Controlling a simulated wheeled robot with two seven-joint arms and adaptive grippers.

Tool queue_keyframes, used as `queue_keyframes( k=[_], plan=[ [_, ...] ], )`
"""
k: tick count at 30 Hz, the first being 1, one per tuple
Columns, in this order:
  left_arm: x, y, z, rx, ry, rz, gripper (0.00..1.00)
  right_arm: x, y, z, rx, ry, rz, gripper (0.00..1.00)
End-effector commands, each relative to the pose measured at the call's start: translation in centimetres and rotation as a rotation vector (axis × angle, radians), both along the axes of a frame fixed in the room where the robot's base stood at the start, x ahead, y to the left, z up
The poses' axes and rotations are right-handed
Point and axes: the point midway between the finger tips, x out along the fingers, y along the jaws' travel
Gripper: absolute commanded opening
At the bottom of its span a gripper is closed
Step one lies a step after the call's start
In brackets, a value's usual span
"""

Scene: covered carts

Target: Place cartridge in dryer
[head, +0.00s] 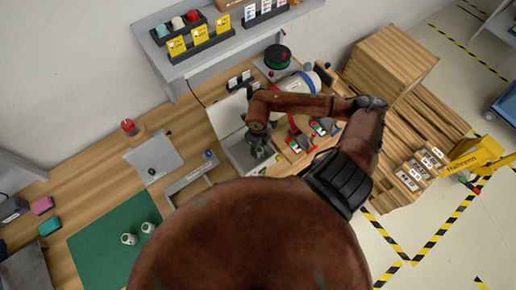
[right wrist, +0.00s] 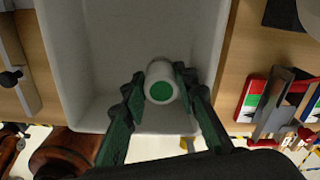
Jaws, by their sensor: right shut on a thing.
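A white cartridge with a green end (right wrist: 160,90) sits between the fingers of my right gripper (right wrist: 159,98), which is shut on it. In the right wrist view they are over or inside the pale, open box of the dryer (right wrist: 85,40), near its lower wall. I cannot tell whether the cartridge touches the dryer floor. In the head view my right gripper (head: 259,148) reaches down at the open dryer (head: 237,160), whose pale lid (head: 228,112) stands raised behind it. The arm hides part of the dryer. My left gripper is not in view.
Two white cans (head: 128,239) stand on a green mat (head: 105,245) at the left. A grey plate (head: 155,158) and a red button (head: 129,126) lie left of the dryer. Red-and-green items (head: 318,128) sit close on its right. A grey shelf (head: 225,45) overhangs the back.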

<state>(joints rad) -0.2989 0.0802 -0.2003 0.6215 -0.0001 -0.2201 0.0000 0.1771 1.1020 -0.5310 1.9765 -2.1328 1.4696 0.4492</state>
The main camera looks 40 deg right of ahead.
Motion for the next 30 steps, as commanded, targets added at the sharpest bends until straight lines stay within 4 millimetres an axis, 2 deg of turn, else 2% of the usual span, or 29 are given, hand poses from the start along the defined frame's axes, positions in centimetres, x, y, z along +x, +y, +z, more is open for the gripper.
queue_keyframes(
  k=[6,7,10,18,22,26,30],
  plan=[
    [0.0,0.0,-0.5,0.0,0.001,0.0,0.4,0.0,0.0,-0.4,0.0,0.0,0.0,0.01],
    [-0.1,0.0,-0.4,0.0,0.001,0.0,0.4,0.0,0.0,-0.4,0.0,0.0,0.0,0.28],
    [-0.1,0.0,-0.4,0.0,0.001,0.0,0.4,0.0,0.0,-0.3,0.0,0.0,0.0,0.34],
    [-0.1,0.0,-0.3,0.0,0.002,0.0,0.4,0.0,0.0,-0.2,0.0,0.0,0.0,0.34],
    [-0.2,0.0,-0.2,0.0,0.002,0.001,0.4,0.1,0.0,0.6,-0.001,-0.002,0.001,0.34],
    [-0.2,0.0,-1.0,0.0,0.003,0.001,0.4,0.1,0.0,2.7,-0.002,-0.005,0.002,0.34],
    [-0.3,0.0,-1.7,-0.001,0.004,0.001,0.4,0.2,-0.1,5.8,-0.003,-0.005,0.001,0.34]
  ],
)
